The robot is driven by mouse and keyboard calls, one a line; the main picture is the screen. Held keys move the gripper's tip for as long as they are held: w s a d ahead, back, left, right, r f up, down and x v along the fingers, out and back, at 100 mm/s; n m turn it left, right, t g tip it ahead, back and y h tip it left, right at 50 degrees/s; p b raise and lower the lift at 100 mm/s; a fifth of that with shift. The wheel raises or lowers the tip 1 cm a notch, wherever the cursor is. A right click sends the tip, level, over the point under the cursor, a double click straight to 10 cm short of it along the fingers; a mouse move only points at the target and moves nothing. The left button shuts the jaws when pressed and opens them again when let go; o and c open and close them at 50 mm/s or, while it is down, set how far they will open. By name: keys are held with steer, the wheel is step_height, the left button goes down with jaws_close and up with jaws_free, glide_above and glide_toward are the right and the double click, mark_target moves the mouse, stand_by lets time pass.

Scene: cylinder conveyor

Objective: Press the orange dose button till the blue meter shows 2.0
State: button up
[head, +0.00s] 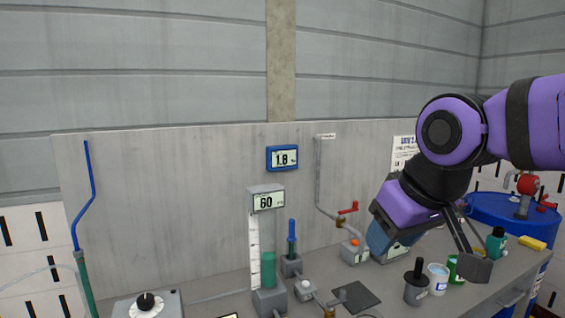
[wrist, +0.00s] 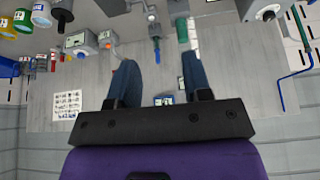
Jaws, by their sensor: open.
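The blue meter (head: 282,158) hangs on the grey back panel and reads 1.8 in the head view. In the wrist view the meter (wrist: 163,99) shows between the finger bases, partly hidden. The orange dose button (head: 355,242) sits on a small grey box on the bench, below and right of the meter. The button also shows small in the wrist view (wrist: 110,45), beyond the left finger. My gripper (wrist: 157,72) is open and empty, its two blue-grey fingers apart. In the head view it is right of the button, apart from it, and hides part of a device behind.
A cylinder of green liquid (head: 268,268) stands under a display reading 60 (head: 265,200). A red-handled valve (head: 347,210) is above the button. A dark cup (head: 417,285), a white cup (head: 438,277) and a green bottle (head: 496,243) stand on the right. A blue drum (head: 500,210) is behind.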

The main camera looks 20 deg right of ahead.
jaws_close()
stand_by(1.7)
